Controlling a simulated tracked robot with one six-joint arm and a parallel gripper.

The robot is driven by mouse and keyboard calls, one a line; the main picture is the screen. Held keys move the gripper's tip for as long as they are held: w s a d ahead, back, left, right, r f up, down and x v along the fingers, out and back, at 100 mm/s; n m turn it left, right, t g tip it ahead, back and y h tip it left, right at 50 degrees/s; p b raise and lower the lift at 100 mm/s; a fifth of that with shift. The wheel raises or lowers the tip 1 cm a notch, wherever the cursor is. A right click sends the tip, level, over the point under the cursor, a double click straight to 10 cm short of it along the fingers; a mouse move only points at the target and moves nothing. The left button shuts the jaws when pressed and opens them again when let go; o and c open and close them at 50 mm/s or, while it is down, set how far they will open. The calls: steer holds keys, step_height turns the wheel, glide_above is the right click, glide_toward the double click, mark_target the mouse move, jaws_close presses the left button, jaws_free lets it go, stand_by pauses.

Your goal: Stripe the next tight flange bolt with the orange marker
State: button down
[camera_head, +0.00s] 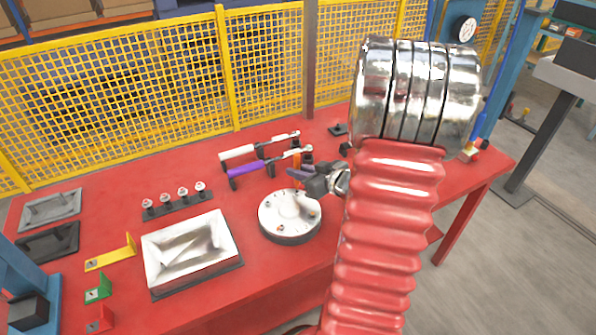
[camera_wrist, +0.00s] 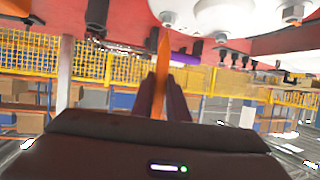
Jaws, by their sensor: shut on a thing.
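The round pale flange (camera_head: 290,215) sits on the red table, with several small bolts around its top face. It also shows along the top edge of the wrist view, with bolt heads (camera_wrist: 292,12) hanging into the picture. My gripper (camera_head: 294,175) is over the far right side of the flange. The orange marker (camera_wrist: 161,60) stands between its two dark fingers (camera_wrist: 161,96) in the wrist view, and the gripper is shut on it. I cannot tell whether the marker tip touches a bolt.
Behind the flange lie a purple-handled tool (camera_head: 248,168) and a white-handled tool (camera_head: 238,153) on stands. A rack of several bolts (camera_head: 175,201) and a shiny tray (camera_head: 191,248) are to the left. A yellow mesh fence (camera_head: 110,100) closes off the back.

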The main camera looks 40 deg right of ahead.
mark_target(299, 160)
steer(key=shift+f, duration=0.4)
steer(key=shift+r, duration=0.1)
stand_by(0.4)
steer(key=shift+r, duration=2.4)
